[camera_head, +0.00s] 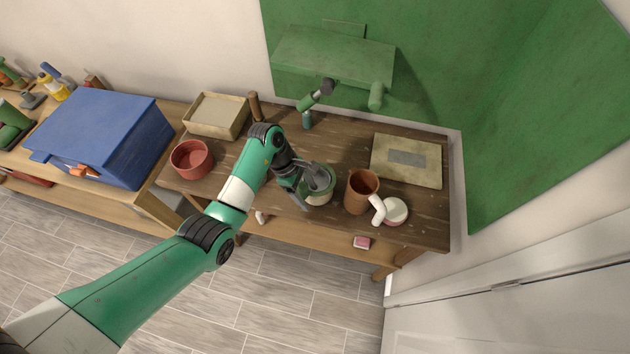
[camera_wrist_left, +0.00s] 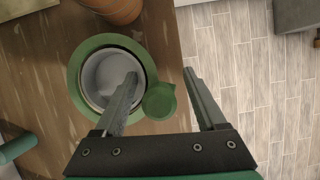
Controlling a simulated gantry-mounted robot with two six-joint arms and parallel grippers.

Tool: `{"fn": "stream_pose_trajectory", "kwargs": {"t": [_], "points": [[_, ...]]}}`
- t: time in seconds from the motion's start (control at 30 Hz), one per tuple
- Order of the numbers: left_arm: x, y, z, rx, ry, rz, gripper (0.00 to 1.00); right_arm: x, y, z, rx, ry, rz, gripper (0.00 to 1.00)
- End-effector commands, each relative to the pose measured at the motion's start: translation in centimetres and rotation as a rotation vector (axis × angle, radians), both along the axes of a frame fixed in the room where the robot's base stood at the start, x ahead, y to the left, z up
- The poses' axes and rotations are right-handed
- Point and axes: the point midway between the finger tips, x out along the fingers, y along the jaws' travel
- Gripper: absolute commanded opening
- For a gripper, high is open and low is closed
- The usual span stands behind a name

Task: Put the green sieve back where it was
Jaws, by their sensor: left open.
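The green sieve (camera_head: 319,199) sits on the brown wooden table, partly hidden by my left gripper in the head view. In the wrist view the sieve (camera_wrist_left: 77,83) shows as a wide green ring around a pale, round inside, with a small round green tab (camera_wrist_left: 160,101) on its right side. My left gripper (camera_wrist_left: 159,74) is open above it. One finger reaches over the ring's opening, the other is beyond the tab over the floor side, and the tab lies between them. The gripper (camera_head: 308,190) is empty. I cannot tell whether a finger touches the sieve.
A brown mug (camera_head: 360,191) stands close to the sieve's right, with a white-handled round item (camera_head: 393,210) beside it. A red bowl (camera_head: 191,160), a beige tray (camera_head: 216,115), a green lamp (camera_head: 308,108) and a flat board (camera_head: 406,160) are also on the table. A blue box (camera_head: 100,135) stands left.

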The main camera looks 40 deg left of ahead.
Motion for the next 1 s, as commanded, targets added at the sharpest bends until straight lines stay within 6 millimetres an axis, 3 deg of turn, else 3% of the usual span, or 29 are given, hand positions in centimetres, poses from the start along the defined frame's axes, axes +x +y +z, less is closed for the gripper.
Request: {"fn": "stream_pose_trajectory", "kwargs": {"t": [0.13,0.53,0.87,1.0], "points": [[0.0,0.0,0.1,0.0,-0.001,0.0,0.69,0.0,0.0,0.0,0.0,0.0,0.0,0.62],[0.0,0.0,0.1,0.0,-0.001,0.0,0.0,0.0,0.0,0.0,0.0,0.0,0.0,0.62],[0.0,0.1,0.2,0.001,-0.002,0.0,0.0,0.0,0.0,0.0,0.0,0.0,0.0,0.62],[0.1,0.1,1.8,0.001,-0.006,-0.001,0.0,0.0,0.0,0.3,0.0,0.0,0.0,0.62]]}}
